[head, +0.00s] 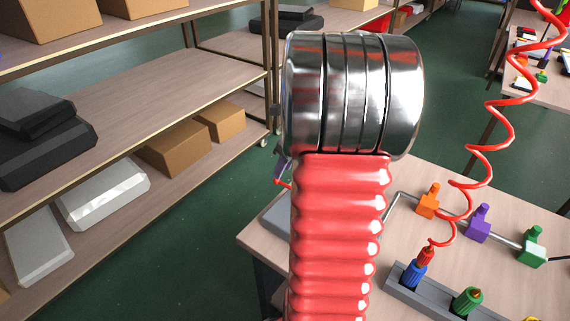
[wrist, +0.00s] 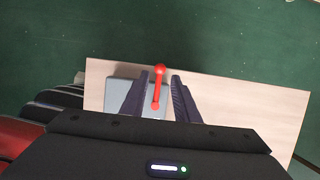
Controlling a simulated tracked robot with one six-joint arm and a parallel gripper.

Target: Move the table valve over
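The table valve shows in the wrist view as a red lever (wrist: 159,88) with a round knob, on a grey box (wrist: 119,92) near the table's edge. My gripper (wrist: 160,75) is open, with its dark fingers on either side of the lever in the picture. The lever appears nearer the left finger, and I cannot tell whether they touch. Part of the grey box (head: 277,222) shows at the table's left corner.
The table (head: 420,232) holds a pipe with orange (head: 428,203), purple (head: 478,222) and green (head: 532,250) valves. A grey rack (head: 432,299) holds coloured plugs, with a red coiled hose (head: 497,130) above. Shelves (head: 120,100) with boxes stand at left; green floor lies between.

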